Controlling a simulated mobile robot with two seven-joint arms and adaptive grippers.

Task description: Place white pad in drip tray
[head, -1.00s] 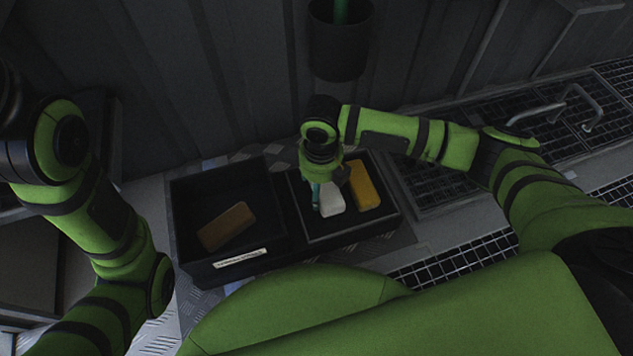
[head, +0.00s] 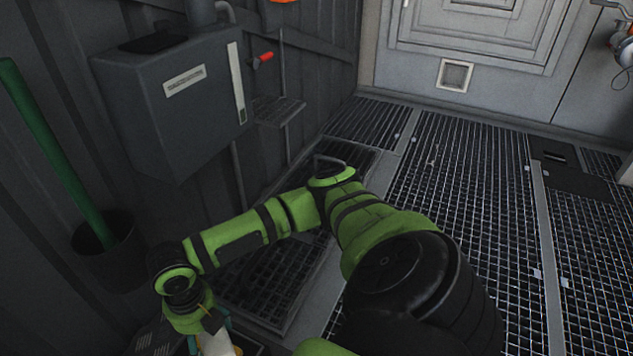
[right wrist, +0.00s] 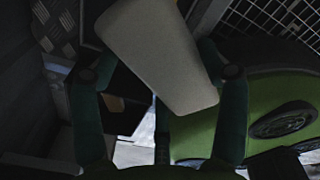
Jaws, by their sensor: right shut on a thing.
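My right gripper (head: 208,328) is at the lower left of the head view, pointing down. It is shut on the white pad (head: 215,344), which is cut off by the bottom edge. In the right wrist view the white pad (right wrist: 160,55) lies between the two dark teal fingers, clear in front of the background. A small grated ledge (head: 278,110) sticks out from the wall below a red-handled tap; it looks like the drip tray. My left gripper is not in view.
A grey wall tank (head: 175,100) hangs at the upper left. A dark bin (head: 110,250) holds a green pole. A framed floor grate (head: 270,280) lies beside my right arm. Open grating (head: 480,200) covers the right. The wrist view shows a brown block (right wrist: 112,103).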

